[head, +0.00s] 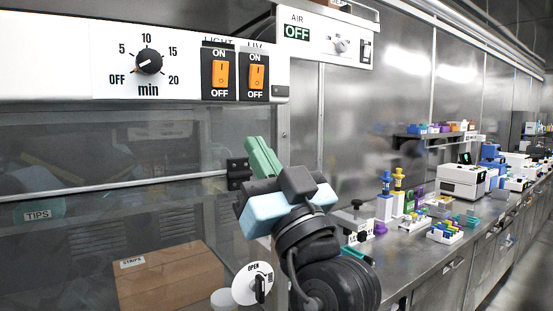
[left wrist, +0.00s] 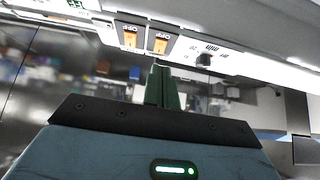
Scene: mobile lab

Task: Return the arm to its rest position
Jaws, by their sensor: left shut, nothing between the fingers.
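My left gripper (head: 262,158) is in the middle of the head view, raised in front of the cabinet front, with its green fingers pointing up and to the left. The fingers are shut with nothing between them. In the left wrist view the shut green fingers (left wrist: 162,86) point up toward the cabinet's control panel (left wrist: 225,55). My left wrist and forearm show below the gripper in the head view. My right gripper is in neither view.
The control panel (head: 190,80) with a timer knob (head: 149,61) and two orange switches (head: 221,74) is above the gripper. Behind the glass are a cardboard box (head: 170,278) and a TIPS container (head: 38,213). A lab bench (head: 405,245) with several instruments runs along the right.

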